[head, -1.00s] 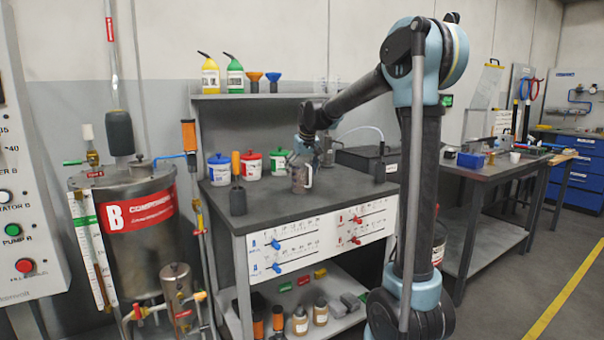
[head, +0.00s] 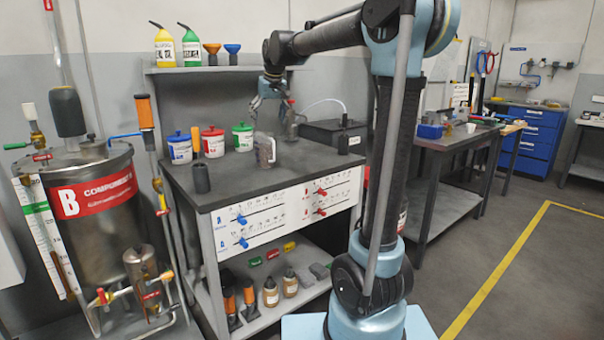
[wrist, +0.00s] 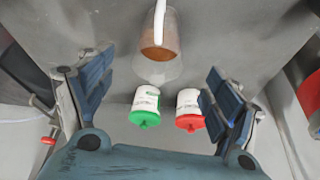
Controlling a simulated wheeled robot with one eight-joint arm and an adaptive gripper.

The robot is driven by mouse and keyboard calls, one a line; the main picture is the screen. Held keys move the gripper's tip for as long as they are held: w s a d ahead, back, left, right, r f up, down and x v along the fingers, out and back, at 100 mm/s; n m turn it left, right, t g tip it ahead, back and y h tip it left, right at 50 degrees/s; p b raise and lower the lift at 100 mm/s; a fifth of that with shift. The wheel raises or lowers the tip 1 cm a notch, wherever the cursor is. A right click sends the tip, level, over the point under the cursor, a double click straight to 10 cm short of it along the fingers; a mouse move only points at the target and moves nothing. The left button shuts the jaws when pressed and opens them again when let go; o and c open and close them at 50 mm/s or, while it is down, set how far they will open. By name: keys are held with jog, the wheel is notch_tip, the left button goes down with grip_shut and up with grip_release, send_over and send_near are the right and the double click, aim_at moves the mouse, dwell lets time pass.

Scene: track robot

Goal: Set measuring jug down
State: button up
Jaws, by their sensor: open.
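The clear measuring jug (head: 265,150), with brown liquid inside, stands upright on the dark bench top (head: 225,185). In the wrist view the jug (wrist: 172,35) shows from above, with its pale handle toward the top of the picture. My gripper (head: 267,100) is above the jug in the head view and apart from it. In the wrist view its two fingers (wrist: 153,85) are spread wide with nothing between them.
Tubs with blue (head: 180,149), red (head: 213,142) and green (head: 243,137) lids stand behind the jug. A dark cylinder (head: 201,178) stands at the bench's left, a dark box (head: 335,135) at its right. A shelf (head: 200,69) holds bottles and funnels.

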jog(key=s+d+f+m+h, duration=0.1)
jog(key=s+d+f, duration=0.55)
jog(key=s, duration=0.35)
jog(key=s+d+f+m+g, duration=0.1)
jog(key=s+d+f, duration=0.55)
jog(key=s, duration=0.25)
jog(key=s+d+f+m+h, duration=0.1)
jog(key=s+d+f, duration=0.55)
jog(key=s, duration=0.35)
jog(key=s+d+f+m, duration=0.1)
jog(key=s+d+f, duration=0.2)
jog(key=s+f, duration=0.7)
jog(key=shift+s+d+f+g, duration=0.15)
jog(key=shift+d+f+g, duration=0.25)
jog(key=shift+f, duration=0.1)
